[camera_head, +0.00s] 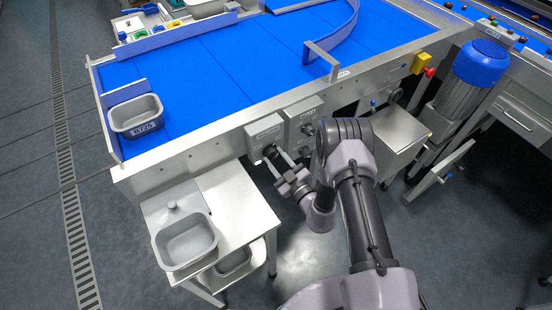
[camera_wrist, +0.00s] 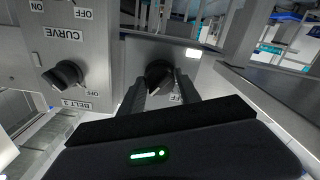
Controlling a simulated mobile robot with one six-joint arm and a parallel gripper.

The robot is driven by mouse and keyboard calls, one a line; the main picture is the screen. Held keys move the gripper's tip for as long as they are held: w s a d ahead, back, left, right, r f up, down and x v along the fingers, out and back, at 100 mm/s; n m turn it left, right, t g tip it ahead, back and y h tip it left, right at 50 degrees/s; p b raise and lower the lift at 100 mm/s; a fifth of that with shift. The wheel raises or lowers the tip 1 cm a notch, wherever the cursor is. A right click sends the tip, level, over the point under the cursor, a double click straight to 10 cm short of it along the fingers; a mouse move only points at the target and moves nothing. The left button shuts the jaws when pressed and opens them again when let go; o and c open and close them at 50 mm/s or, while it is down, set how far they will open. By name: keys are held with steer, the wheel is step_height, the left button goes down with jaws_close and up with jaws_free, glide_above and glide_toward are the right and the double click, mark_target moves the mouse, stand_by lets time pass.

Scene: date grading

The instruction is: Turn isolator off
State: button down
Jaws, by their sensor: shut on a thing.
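The isolator appears to be the left grey switch box (camera_head: 262,133) on the conveyor's front side; its label is too small to read. Its black rotary knob (camera_wrist: 158,70) sits between my fingertips in the wrist view. My gripper (camera_head: 274,157) reaches the front of this box from below right. In the wrist view my gripper (camera_wrist: 160,88) is shut on the knob, one finger on each side. Part of an "OFF" mark shows beside the right finger, upside down. The fingers hide the rest of the dial, so the knob's exact setting is unclear.
A second switch box (camera_head: 305,122) with "CURVE" and "BELT 3" knobs is close beside; the black BELT 3 knob (camera_wrist: 63,75) is near my left finger. A steel side table (camera_head: 235,203) with a grey tub (camera_head: 187,243) stands below left. The blue belt (camera_head: 215,75) carries a grey bin (camera_head: 137,113).

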steer(key=shift+r+n, duration=0.1)
steer(key=shift+n, duration=7.7)
steer(key=c, duration=0.9)
jaws_free()
steer(key=shift+o, duration=0.2)
